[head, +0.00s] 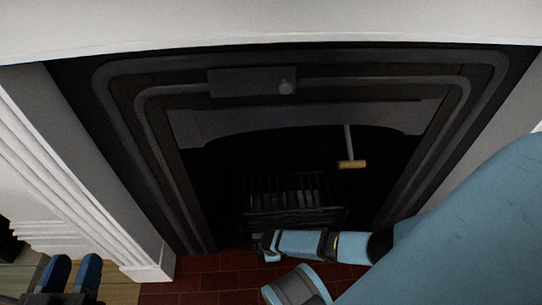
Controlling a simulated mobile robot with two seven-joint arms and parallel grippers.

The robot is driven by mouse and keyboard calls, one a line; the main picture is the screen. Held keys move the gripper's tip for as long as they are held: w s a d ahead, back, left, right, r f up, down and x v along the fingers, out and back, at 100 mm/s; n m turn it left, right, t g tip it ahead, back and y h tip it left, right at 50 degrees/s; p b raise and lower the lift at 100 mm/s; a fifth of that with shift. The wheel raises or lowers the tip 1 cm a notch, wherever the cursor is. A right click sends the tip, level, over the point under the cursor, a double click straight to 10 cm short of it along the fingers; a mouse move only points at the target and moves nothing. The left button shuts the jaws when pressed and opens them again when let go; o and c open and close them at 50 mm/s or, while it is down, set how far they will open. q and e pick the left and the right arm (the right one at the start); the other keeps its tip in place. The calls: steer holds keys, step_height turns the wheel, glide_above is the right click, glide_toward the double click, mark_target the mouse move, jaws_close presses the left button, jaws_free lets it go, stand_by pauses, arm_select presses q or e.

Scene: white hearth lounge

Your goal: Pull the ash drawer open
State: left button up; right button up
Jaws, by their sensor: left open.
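A dark fire grate (285,188) with upright bars sits low inside the black fireplace. A dark front below its bars (300,216) may be the ash drawer, but it is too dim to be sure, and I see no clear gap. My left gripper (72,275) is at the bottom left corner, its two dark blue fingers apart with nothing between them, well away from the grate. My right arm comes in from the right. Its far end (267,243) is just below the grate's front in the picture; I cannot make out its jaw opening or any contact.
A rod with a tan crosspiece (351,164) shows at the right of the firebox opening. A dark plate with a round knob (286,87) is on the upper surround. A white fluted pillar (85,185) stands at left. The red tiled hearth (205,277) looks clear at left.

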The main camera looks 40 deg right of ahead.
steer(key=shift+w+d+f+b, duration=0.1)
steer(key=shift+f+b, duration=0.2)
steer(key=shift+f, duration=0.35)
steer(key=shift+w+d+f+b, duration=0.1)
steer(key=shift+f+b, duration=0.15)
steer(key=shift+f, duration=0.4)
arm_select(q)
steer(key=shift+w+a+r+m+t, duration=0.2)
steer(key=shift+w+a+m+t, duration=0.1)
steer(key=shift+w+m+t, duration=0.25)
steer(key=shift+s+g, duration=0.1)
steer(key=shift+g, duration=0.15)
arm_select(e)
steer(key=shift+c, duration=0.4)
jaws_close()
steer(key=shift+s, duration=0.1)
